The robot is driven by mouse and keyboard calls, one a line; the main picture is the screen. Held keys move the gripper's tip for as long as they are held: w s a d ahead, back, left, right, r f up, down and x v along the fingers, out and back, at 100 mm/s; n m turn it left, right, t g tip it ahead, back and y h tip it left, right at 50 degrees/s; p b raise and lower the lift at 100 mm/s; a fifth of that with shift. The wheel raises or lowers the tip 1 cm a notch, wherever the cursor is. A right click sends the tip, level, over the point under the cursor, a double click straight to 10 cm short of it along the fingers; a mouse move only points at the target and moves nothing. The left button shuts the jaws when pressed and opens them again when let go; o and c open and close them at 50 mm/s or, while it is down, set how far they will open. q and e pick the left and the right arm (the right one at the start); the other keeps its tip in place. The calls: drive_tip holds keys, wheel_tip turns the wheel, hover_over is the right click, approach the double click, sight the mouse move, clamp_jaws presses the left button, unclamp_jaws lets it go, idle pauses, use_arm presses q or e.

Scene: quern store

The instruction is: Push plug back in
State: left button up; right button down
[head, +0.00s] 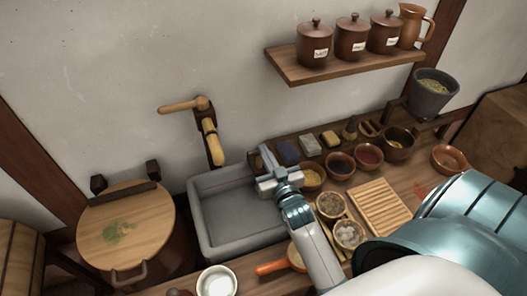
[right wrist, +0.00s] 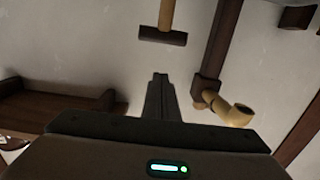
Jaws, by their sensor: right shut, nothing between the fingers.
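On the wall above the grey sink is a wooden tap fitting, with a pale spout (head: 213,148) angled down and a pale round-ended peg (head: 180,106) sticking out to the left from a dark block (head: 203,104). The peg looks like the plug, but I cannot tell how deep it sits. My right gripper (head: 264,152) is over the sink's right rim, right of the fitting and apart from it. In the right wrist view its fingers (right wrist: 160,79) are shut and empty. A pale bent wooden piece (right wrist: 235,112) shows to their right. My left gripper is out of view.
The grey sink (head: 197,220) is left of my right arm. A round wooden lid (head: 150,232) lies further left. Several bowls, including a red-filled one (head: 368,155), and a slatted board (head: 380,207) crowd the counter. A jar shelf (head: 345,68) hangs above.

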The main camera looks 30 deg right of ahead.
drive_tip(key=b+v, duration=0.2)
drive_tip(key=v, duration=0.5)
drive_tip(key=shift+s, duration=0.4)
drive_tip(key=shift+a, duration=0.1)
